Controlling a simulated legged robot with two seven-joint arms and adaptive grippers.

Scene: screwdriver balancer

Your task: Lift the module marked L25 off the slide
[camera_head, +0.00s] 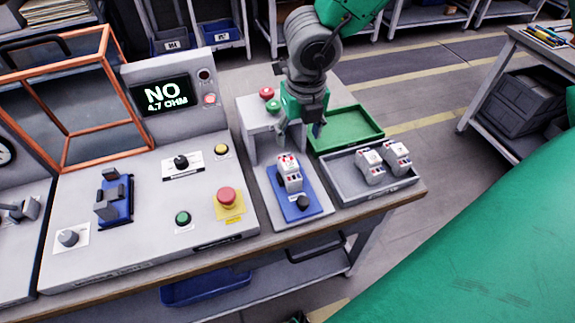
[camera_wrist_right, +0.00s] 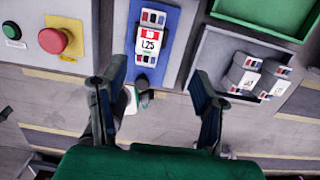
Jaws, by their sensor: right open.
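The module marked L25 (camera_head: 290,172) is a pale block with red and dark terminals. It sits on the blue slide (camera_head: 312,204). The module appears ahead of the fingertips there. My left gripper is not in view.
A grey tray (camera_head: 345,190) with two similar modules (camera_head: 384,160) stands right of the slide. An empty green tray (camera_head: 345,128) lies behind it. A grey stand (camera_head: 262,112) with red and green buttons rises behind the slide. A test panel (camera_head: 140,215) with a red emergency button is left.

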